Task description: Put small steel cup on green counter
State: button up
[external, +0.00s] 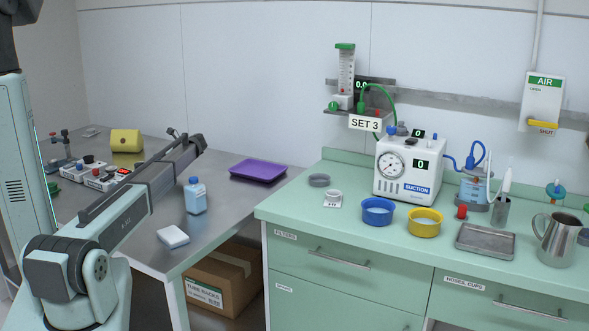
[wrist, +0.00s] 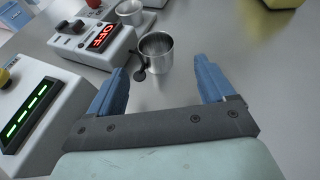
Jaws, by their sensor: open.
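A small steel cup (wrist: 155,54) stands upright on the grey metal table in the wrist view, with a dark handle or spoon-like piece at its left side. My gripper (wrist: 161,70) is open, its two blue fingers apart and empty. The cup is ahead of the fingertips, roughly in line with the gap between them. In the external view my arm reaches over the metal table, and I cannot clearly make out the cup there. The green counter (external: 290,207) stands at the right in the external view.
A device with a red OFF display (wrist: 100,38) stands close left of the cup, and a second metal cup (wrist: 130,10) is behind it. A box with green bars (wrist: 38,115) is near my left finger. A blue bowl (external: 377,212) and yellow bowl (external: 424,223) stand on the counter.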

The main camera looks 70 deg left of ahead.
jog(key=shift+x, duration=2.8)
jog(key=shift+d+f, duration=0.1)
jog(key=shift+d, duration=0.1)
jog(key=c, duration=1.2)
